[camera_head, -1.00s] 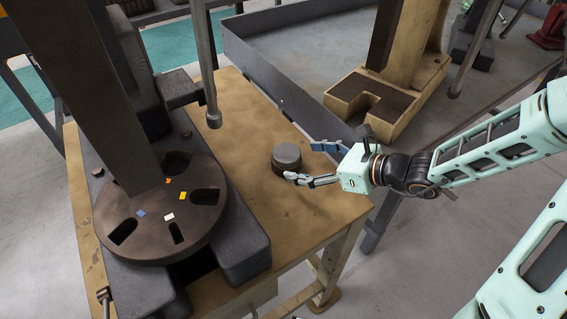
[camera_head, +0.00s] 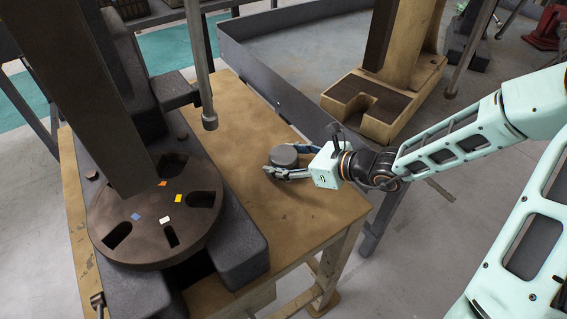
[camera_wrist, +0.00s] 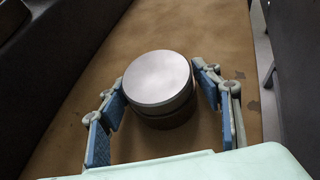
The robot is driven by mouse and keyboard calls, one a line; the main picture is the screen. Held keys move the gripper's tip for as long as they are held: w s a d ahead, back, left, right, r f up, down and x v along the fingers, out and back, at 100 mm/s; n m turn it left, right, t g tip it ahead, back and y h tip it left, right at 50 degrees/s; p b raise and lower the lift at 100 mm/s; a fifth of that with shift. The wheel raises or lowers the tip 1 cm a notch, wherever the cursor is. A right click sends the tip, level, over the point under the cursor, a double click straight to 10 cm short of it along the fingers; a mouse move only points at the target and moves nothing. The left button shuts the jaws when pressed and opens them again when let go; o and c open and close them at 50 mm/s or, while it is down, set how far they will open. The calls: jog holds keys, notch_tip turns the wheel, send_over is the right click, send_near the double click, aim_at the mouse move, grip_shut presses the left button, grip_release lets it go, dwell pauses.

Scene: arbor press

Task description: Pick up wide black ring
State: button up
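A short round piece stands upright on the wooden table. It has a smooth grey top (camera_wrist: 157,78) and a darker band (camera_wrist: 168,116) below it; I cannot tell for sure whether this band is the wide black ring. The piece also shows in the head view (camera_head: 284,156). My gripper (camera_wrist: 158,74) is open, with one blue-padded finger on each side of the piece. Small gaps seem to remain between pads and piece, but contact is hard to judge. The lower far side of the piece is hidden.
The arbor press with its slotted round plate (camera_head: 140,235) stands left of the piece, with a hanging lever bar (camera_head: 205,85) above the table. The wooden table (camera_head: 290,215) is clear in front of the piece. A grey-walled tray (camera_head: 265,85) lies behind.

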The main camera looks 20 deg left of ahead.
jog(key=c, duration=1)
jog(key=shift+r, duration=0.1)
jog(key=shift+c, duration=0.7)
jog(key=shift+r, duration=0.15)
